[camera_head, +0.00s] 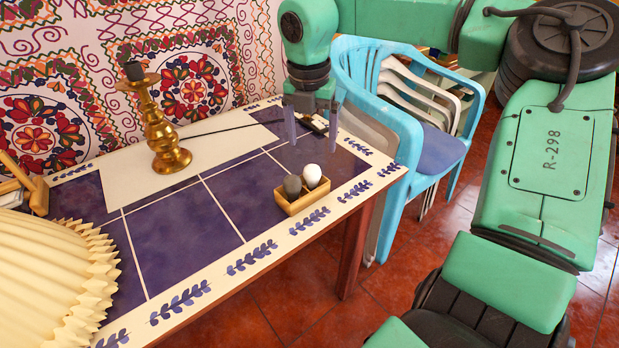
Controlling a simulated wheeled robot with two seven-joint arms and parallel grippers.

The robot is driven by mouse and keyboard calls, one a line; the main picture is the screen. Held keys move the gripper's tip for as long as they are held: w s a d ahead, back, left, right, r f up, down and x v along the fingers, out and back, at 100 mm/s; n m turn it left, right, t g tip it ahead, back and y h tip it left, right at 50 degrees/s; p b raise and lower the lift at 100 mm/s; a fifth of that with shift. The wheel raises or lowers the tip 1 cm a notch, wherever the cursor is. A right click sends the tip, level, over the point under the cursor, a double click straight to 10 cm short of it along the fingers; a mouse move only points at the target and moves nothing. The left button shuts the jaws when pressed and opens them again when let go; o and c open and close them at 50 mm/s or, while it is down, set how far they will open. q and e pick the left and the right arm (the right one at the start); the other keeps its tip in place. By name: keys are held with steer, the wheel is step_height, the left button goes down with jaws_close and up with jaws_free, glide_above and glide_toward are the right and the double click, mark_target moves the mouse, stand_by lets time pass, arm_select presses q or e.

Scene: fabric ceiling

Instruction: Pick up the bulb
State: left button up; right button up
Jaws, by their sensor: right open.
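I cannot pick out a bulb for certain. A white rounded object (312,175) sits beside a dark grey one (292,186) in a small wooden holder (303,203) near the table's right front edge; I cannot tell if the white one is the bulb. My right gripper (312,133) points down over the table's far right part, behind the holder. A brass lamp base (165,125) with a black socket stands upright at the back left. My left gripper is out of view.
A pleated cream lampshade (50,275) fills the lower left of the table (185,235). A black cord runs from the lamp base towards my right gripper. Stacked blue and white chairs (400,110) stand close to the table's right side. The tabletop's middle is clear.

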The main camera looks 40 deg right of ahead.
glide_above(312, 167)
steer(key=f, duration=0.4)
steer(key=shift+s+a, duration=0.3)
steer(key=shift+a, duration=0.1)
steer(key=f, duration=0.3)
steer(key=f+p, duration=0.1)
steer(key=f, duration=0.1)
steer(key=shift+w+d+f, duration=0.15)
steer(key=shift+w+d, duration=0.1)
steer(key=shift+d, duration=0.15)
steer(key=shift+w+f, duration=0.15)
steer(key=shift+f, duration=0.2)
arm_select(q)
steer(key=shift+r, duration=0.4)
arm_select(e)
steer(key=shift+r, duration=0.1)
jaws_close()
